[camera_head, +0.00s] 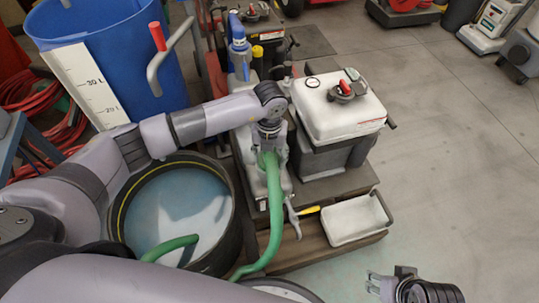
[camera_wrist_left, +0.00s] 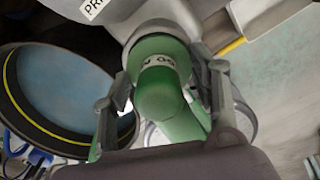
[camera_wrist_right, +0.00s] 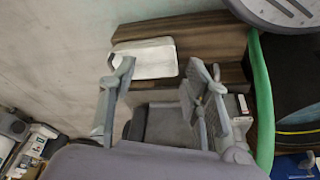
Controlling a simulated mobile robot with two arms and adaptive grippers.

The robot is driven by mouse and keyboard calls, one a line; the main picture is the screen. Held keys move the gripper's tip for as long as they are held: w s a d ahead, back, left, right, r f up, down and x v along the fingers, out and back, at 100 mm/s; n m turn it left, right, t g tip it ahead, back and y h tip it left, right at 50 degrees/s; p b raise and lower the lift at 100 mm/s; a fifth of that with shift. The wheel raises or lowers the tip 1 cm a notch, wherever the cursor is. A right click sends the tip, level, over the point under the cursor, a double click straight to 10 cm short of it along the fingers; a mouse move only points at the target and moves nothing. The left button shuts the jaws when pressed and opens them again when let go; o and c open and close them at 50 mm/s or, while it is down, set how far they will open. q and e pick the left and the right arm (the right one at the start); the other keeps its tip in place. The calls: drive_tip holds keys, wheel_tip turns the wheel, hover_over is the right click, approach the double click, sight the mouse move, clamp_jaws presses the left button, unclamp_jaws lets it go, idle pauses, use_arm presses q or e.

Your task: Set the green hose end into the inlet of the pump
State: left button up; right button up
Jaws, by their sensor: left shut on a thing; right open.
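The green hose (camera_head: 274,215) runs from the floor up to the grey pump (camera_head: 246,145) on the wooden base. My left gripper (camera_head: 269,143) is shut on the hose near its upper end. In the left wrist view the green hose end (camera_wrist_left: 160,95) sits between the fingers of my left gripper (camera_wrist_left: 165,100). It lines up with the pump's round grey inlet (camera_wrist_left: 160,18) and appears to meet it; how deep it sits is hidden. My right gripper (camera_head: 376,284) is open and empty, low at the front right. The hose also shows in the right wrist view (camera_wrist_right: 263,95).
A round black tub (camera_head: 236,235) of water stands left of the pump, with a green hose piece dipping in. A white-topped engine unit (camera_head: 335,105) stands right of the pump. A white tray (camera_head: 352,222) and a yellow-handled tool (camera_head: 309,211) lie in front.

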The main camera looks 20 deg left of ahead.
use_arm(q)
drive_tip(key=shift+f, duration=0.15)
use_arm(e)
drive_tip(key=shift+s+r, duration=0.15)
drive_tip(key=shift+s, duration=0.05)
use_arm(q)
drive_tip(key=shift+f, duration=0.1)
drive_tip(key=o, duration=1.4)
use_arm(e)
drive_tip(key=shift+d+r, duration=0.15)
drive_tip(key=shift+r, duration=0.25)
drive_tip(key=shift+w+f, duration=0.1)
drive_tip(key=shift+w, duration=0.05)
use_arm(q)
wheel_tip(320, 180, up, 12)
